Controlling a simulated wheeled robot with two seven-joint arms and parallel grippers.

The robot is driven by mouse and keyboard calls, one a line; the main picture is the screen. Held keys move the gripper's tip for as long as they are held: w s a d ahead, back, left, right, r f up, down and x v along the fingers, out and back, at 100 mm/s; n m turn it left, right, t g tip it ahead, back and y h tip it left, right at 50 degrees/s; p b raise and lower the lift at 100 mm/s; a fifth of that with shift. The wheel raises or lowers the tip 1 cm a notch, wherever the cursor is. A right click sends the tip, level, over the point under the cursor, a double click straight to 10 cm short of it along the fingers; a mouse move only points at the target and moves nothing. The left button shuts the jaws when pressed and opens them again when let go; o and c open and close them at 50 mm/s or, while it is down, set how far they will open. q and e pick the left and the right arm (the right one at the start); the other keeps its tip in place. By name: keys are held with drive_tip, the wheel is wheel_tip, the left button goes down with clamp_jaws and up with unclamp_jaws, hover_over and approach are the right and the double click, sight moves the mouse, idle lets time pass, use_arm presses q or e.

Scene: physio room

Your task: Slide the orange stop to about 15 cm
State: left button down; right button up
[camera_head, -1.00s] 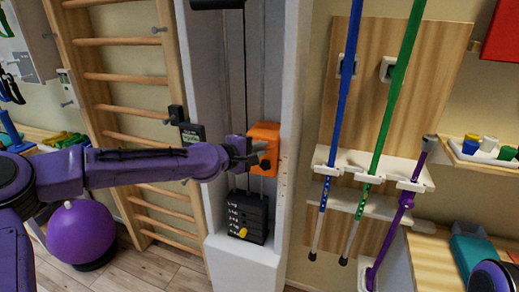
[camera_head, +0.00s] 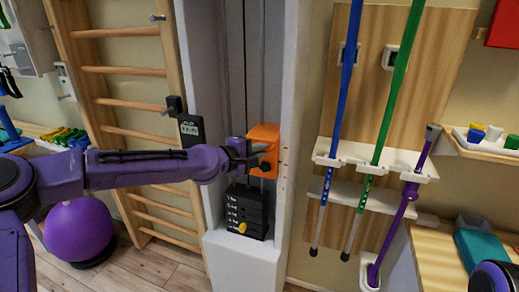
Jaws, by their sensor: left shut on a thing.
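The orange stop (camera_head: 265,138) sits on the upright rods of the white weight column (camera_head: 295,75), above the black weight stack (camera_head: 247,208). My left gripper (camera_head: 257,157) reaches in from the left and is shut on the stop's front. The fingers hide part of its left side. The distance in centimetres cannot be read here. Part of my right arm shows at the lower right corner; its gripper is out of view.
A purple ball (camera_head: 80,232) lies on the floor at left. Blue (camera_head: 344,75), green (camera_head: 400,75) and purple (camera_head: 402,205) poles hang in a rack at right.

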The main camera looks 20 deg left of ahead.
use_arm(q)
drive_tip(key=shift+f, duration=0.45)
drive_tip(key=c, duration=1.2)
unclamp_jaws()
drive_tip(key=shift+v, duration=5.25)
